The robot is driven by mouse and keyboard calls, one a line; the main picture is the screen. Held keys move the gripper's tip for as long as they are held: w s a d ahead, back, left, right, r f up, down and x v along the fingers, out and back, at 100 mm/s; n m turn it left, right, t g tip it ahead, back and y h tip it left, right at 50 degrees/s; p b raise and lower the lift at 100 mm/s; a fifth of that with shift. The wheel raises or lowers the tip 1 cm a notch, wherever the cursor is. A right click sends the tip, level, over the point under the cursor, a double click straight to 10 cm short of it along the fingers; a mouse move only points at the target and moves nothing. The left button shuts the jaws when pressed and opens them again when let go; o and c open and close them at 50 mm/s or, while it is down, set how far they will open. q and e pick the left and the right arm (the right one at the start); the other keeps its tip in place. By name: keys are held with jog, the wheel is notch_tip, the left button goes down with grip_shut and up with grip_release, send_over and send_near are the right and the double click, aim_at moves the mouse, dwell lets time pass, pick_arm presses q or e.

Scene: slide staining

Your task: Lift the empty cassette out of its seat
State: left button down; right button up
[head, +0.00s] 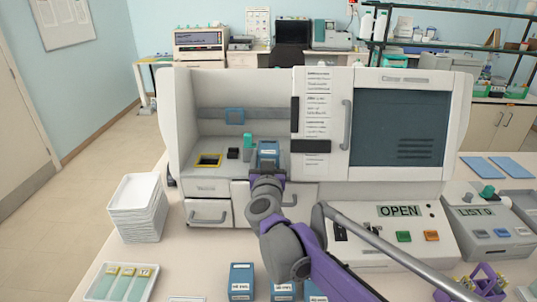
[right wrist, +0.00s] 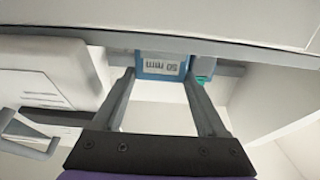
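A blue cassette (head: 268,152) with a pale label stands in a seat inside the open left bay of the white machine (head: 240,84). In the right wrist view its labelled face (right wrist: 163,66) shows at the fingertips. A green lever (head: 248,141) stands just left of it in the head view. My right gripper (right wrist: 158,76) is in front of the cassette, its two fingers apart, one toward each side of it; I see no clear grip. Its fingers are mostly hidden in the head view. My left gripper is not in view.
A yellow-framed opening (head: 208,160) lies left of the cassette. A closed dark-windowed door (head: 403,128) is at right. A stack of white trays (head: 138,208) stands left of the machine; more blue cassettes (head: 241,281) stand on the front bench.

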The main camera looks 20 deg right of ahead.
jog(key=c, duration=0.8)
jog(key=shift+r, duration=0.15)
